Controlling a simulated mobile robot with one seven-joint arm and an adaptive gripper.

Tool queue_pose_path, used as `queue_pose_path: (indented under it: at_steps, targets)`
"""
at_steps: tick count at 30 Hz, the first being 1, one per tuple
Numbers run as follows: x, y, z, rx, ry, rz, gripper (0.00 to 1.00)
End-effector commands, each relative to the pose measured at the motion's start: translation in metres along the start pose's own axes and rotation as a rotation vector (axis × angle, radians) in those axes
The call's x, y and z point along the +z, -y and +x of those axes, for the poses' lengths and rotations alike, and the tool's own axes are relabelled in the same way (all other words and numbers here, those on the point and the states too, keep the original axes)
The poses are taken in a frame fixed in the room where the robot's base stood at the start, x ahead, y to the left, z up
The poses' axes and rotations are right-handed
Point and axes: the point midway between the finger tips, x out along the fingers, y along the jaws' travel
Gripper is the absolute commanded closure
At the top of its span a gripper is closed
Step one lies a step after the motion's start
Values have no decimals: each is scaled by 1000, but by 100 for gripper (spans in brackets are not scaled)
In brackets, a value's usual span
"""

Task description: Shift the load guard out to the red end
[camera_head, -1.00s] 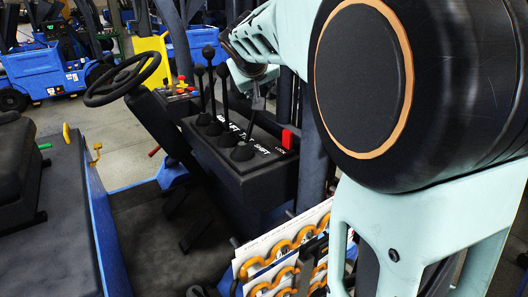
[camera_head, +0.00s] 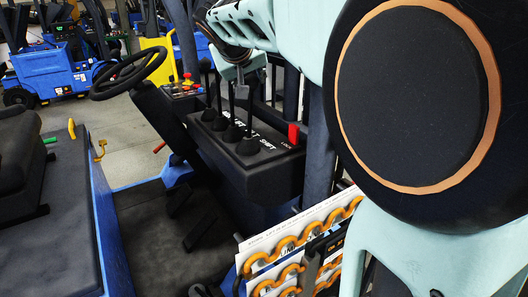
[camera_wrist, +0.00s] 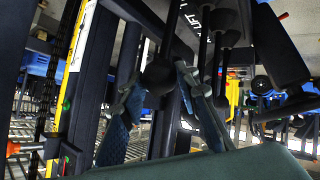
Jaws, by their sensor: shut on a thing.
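A black console with a row of black levers stands mid-frame in the head view. Its white lettering includes the word SHIFT. My gripper (camera_head: 241,78) is at the top of the nearest lever (camera_head: 249,113), beside SHIFT, and hides its knob. In the wrist view, my gripper's two blue-grey padded fingers (camera_wrist: 160,108) stand either side of a dark round knob (camera_wrist: 158,76); the gripper is shut on it. The other levers (camera_head: 222,98) stand behind, apart from the gripper. I cannot identify the load guard or its red end.
A red LOCK tab (camera_head: 293,133) sits on the console's right. A steering wheel (camera_head: 130,74) is to the left, and a seat (camera_head: 20,150) at the far left. A panel with orange wavy tracks (camera_head: 300,240) stands low in front. Dark posts rise beside the console.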

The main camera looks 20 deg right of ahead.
Motion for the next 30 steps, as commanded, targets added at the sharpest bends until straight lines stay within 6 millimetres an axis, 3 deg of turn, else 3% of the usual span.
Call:
queue_pose_path:
  at_steps: [30]
  targets:
    - [2, 14, -8, -2, 9, -2, 85]
